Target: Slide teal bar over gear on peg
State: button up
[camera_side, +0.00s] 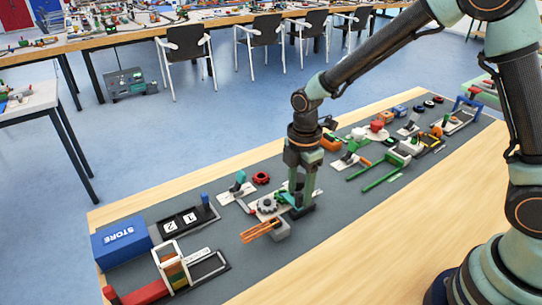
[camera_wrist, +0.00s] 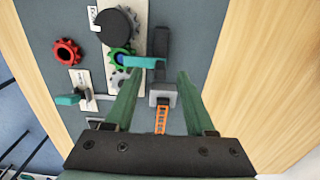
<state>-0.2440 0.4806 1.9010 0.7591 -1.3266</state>
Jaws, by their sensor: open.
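The teal bar (camera_wrist: 143,61) lies level in the wrist view, its left end at a green gear (camera_wrist: 116,56) and its right end at a dark upright slide (camera_wrist: 160,45). In the side view the bar (camera_side: 288,198) shows beside my gripper. A grey gear (camera_wrist: 122,76) sits just below the green one; it also shows in the side view (camera_side: 267,205). Whether the bar's end covers the peg is too small to tell. My gripper (camera_wrist: 159,73) is open, its fingers apart with the bar's right part just beyond and between the tips. It is low over the mat, right of the gears in the side view.
A red gear (camera_wrist: 67,52) lies apart on the grey mat. A white plate with a teal block (camera_wrist: 67,99) stands at left. An orange ladder-like piece (camera_wrist: 161,121) with a grey block lies near my fingers. A blue STORE box (camera_side: 121,240) and several small models share the mat.

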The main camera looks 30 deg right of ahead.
jog(key=shift+r, duration=2.55)
jog(key=shift+d+r, duration=0.1)
jog(key=shift+r, duration=0.15)
jog(key=s+d+r+m+t, duration=0.2)
jog(key=s+d+r+m, duration=0.2)
jog(key=m, duration=0.5)
jog(key=s+d+r+m+t, duration=0.3)
jog(key=s+d+r+m, duration=0.2)
jog(key=s+r+m, duration=0.2)
jog(key=shift+d+r+m+t, duration=0.3)
jog(key=shift+r+m, duration=0.6)
jog(key=shift+m, duration=0.1)
